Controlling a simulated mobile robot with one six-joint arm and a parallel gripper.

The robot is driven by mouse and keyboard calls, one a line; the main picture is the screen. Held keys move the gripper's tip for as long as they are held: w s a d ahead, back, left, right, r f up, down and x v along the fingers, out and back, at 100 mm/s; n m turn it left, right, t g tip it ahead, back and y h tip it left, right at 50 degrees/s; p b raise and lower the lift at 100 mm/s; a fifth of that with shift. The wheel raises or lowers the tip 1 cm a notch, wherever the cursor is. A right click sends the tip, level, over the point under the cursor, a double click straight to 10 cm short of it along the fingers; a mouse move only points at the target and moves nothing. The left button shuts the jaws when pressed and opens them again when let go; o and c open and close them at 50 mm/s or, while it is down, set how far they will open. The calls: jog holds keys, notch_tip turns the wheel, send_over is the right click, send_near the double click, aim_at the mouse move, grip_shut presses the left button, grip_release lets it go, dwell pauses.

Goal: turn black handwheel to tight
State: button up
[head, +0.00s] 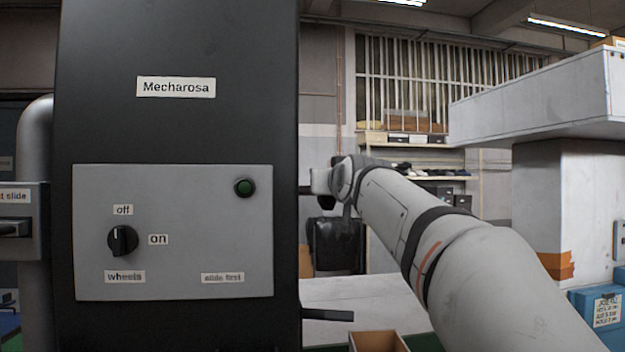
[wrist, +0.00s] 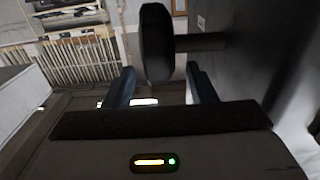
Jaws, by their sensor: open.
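The black handwheel (wrist: 157,43) shows edge-on in the wrist view, on a dark shaft that runs right into the side of a grey machine housing (wrist: 268,50). My gripper (wrist: 161,82) is open, with one blue finger to the left of the wheel's rim and one to the right, below the shaft. The rim's lower edge lies in line with the gap between the fingers; I cannot tell how deep it sits. I see no clear contact. In the head view my gripper (head: 322,186) is beside the black machine's (head: 180,45) right side, where the handwheel cannot be made out clearly.
A grey panel (head: 185,285) on the machine carries a black off/on knob (head: 122,240) and a green button (head: 244,187). An open cardboard box (head: 378,341) and a blue bin (head: 602,310) stand lower right.

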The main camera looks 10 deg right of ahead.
jog(key=shift+w+p, duration=0.6)
jog(key=shift+w, duration=1.8)
jog(key=shift+c, duration=0.2)
jog(key=c, duration=0.9)
jog(key=shift+r+g+p, duration=0.3)
jog(key=shift+p, duration=0.55)
jog(key=shift+c, duration=0.2)
jog(key=shift+f+g+p, duration=0.15)
jog(key=shift+g+p, duration=0.15)
jog(key=shift+p, duration=0.15)
jog(key=shift+f, duration=0.1)
